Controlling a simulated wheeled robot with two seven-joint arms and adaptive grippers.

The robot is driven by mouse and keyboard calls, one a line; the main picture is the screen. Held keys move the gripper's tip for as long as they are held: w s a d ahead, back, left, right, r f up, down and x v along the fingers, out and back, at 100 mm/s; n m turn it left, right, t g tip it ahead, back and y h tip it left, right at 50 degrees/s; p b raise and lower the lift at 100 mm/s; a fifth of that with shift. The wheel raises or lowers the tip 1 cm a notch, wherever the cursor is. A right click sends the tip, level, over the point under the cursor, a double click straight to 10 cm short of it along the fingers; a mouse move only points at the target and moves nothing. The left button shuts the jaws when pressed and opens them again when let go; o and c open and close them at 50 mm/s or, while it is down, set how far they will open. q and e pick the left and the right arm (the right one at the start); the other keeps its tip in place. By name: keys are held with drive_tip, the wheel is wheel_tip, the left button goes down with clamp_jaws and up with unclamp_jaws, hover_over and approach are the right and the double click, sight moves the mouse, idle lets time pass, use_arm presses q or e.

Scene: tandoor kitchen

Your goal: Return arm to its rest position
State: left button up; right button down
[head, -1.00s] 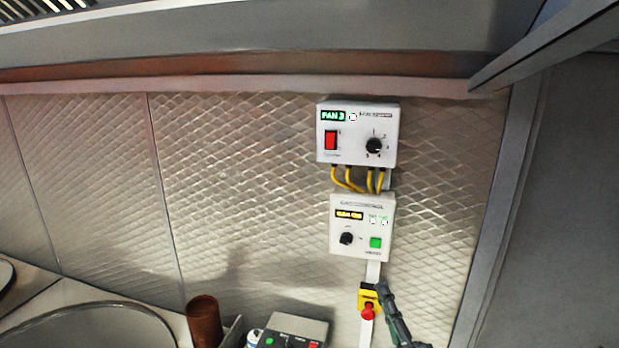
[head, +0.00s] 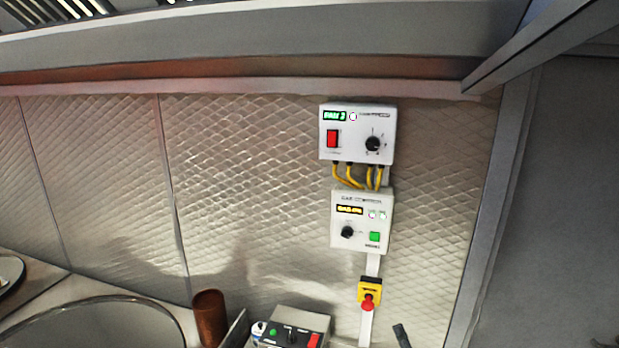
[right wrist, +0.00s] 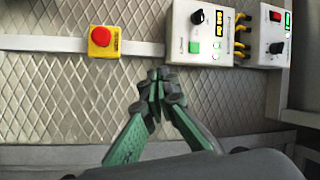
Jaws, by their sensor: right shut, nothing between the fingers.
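My right gripper (right wrist: 157,88) shows in the right wrist view with its green and dark fingers shut together and nothing between them. It points at the quilted metal wall, below the gas control box and apart from it. In the head view only a dark tip of the right gripper (head: 401,335) shows at the bottom edge, right of and below the yellow emergency stop box. My left gripper is in neither view.
The fan control box (head: 357,135) and gas control box (head: 361,220) hang on the wall, joined by yellow cables. A red emergency stop button (head: 367,301) sits below. A brown cylinder (head: 209,317) and a grey switch box (head: 291,328) stand at the bottom.

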drive_tip(key=s+d+f+n+g+h, duration=0.1)
drive_tip(key=s+d+f+g, duration=0.15)
drive_tip(key=f, duration=0.45)
drive_tip(key=s+d+f+n+g+h, duration=0.1)
drive_tip(key=d+f+n+g+h, duration=0.15)
drive_tip(key=f, duration=0.55)
drive_tip(key=s+d+f+n+g, duration=0.3)
drive_tip(key=s+f+g, duration=0.1)
drive_tip(key=s+f, duration=0.55)
drive_tip(key=s+d+f+n+g, duration=0.2)
drive_tip(key=s+f+n+g, duration=0.15)
drive_tip(key=s+f, duration=0.55)
drive_tip(key=s+d+f+n+g, duration=0.2)
drive_tip(key=s+d+f+g, duration=0.15)
drive_tip(key=s+f, duration=0.55)
drive_tip(key=s+a+f+g+b, duration=0.1)
drive_tip(key=s+f+b, duration=0.15)
drive_tip(key=f, duration=1.45)
drive_tip(key=s+a+f+g+b, duration=0.1)
drive_tip(key=s+f+b, duration=0.15)
drive_tip(key=f, duration=1.55)
drive_tip(key=s+f+n+g+b, duration=0.1)
drive_tip(key=s+f+b, duration=0.3)
drive_tip(key=s+f, duration=1.4)
drive_tip(key=shift+s+f+b, duration=0.15)
drive_tip(key=shift+f+b, duration=0.25)
drive_tip(key=shift+f, duration=0.4)
drive_tip(key=shift+d, duration=0.1)
